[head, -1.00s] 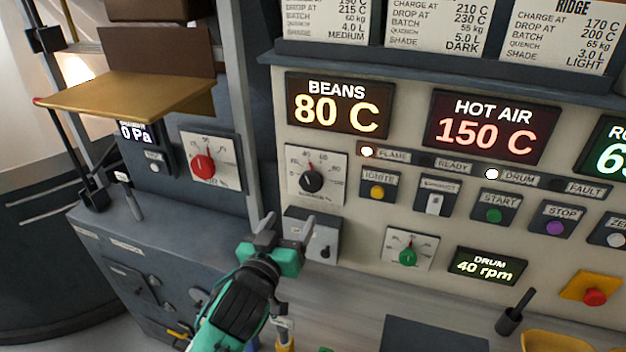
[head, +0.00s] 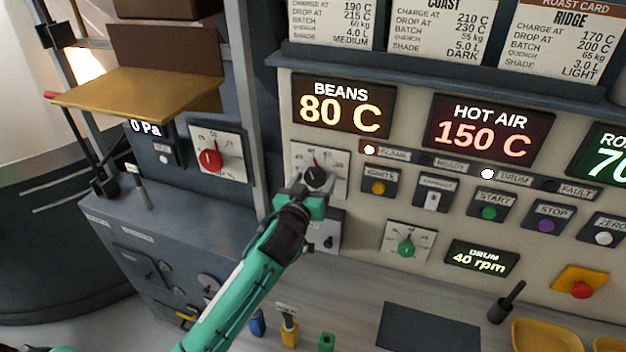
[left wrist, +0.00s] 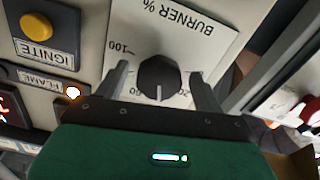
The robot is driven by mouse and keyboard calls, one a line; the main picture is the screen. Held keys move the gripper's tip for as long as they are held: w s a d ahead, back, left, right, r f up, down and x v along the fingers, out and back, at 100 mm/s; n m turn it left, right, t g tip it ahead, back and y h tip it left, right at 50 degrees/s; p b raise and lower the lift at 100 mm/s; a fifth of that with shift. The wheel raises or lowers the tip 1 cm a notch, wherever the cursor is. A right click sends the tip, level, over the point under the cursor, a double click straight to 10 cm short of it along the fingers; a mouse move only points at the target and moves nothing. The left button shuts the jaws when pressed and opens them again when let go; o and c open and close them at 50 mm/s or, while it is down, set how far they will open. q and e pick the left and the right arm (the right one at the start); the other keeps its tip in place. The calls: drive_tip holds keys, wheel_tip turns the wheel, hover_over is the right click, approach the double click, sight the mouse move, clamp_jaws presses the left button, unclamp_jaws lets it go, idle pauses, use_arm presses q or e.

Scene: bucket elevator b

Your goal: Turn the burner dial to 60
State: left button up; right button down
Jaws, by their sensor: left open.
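The burner dial (head: 315,177) is a black round knob on a white scale plate, below the BEANS display. In the left wrist view the burner dial (left wrist: 159,77) lies upside down, with a white pointer line and the "BURNER %" label. My left gripper (head: 308,187) is open in front of the dial. In the left wrist view its fingers (left wrist: 163,82) stand on either side of the knob, with gaps between them and it. The gripper hides the lower part of the scale in the head view. My right gripper is not seen.
The IGNITE button (head: 378,187) and flame lamp (head: 369,150) sit right of the dial. A red dial (head: 211,160) is on the panel to the left, past a grey post (head: 246,100). The green drum dial (head: 406,247) is lower right.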

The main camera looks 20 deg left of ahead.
use_arm(q)
drive_tip(key=c, duration=0.9)
drive_tip(key=shift+c, duration=0.2)
drive_tip(key=shift+m, duration=0.3)
drive_tip(key=shift+r, duration=0.1)
drive_tip(key=shift+m+p, duration=0.4)
drive_tip(key=shift+m, duration=0.8)
drive_tip(key=m, duration=0.4)
drive_tip(key=shift+a+p, duration=0.1)
drive_tip(key=shift+p, duration=0.3)
drive_tip(key=shift+m, duration=0.3)
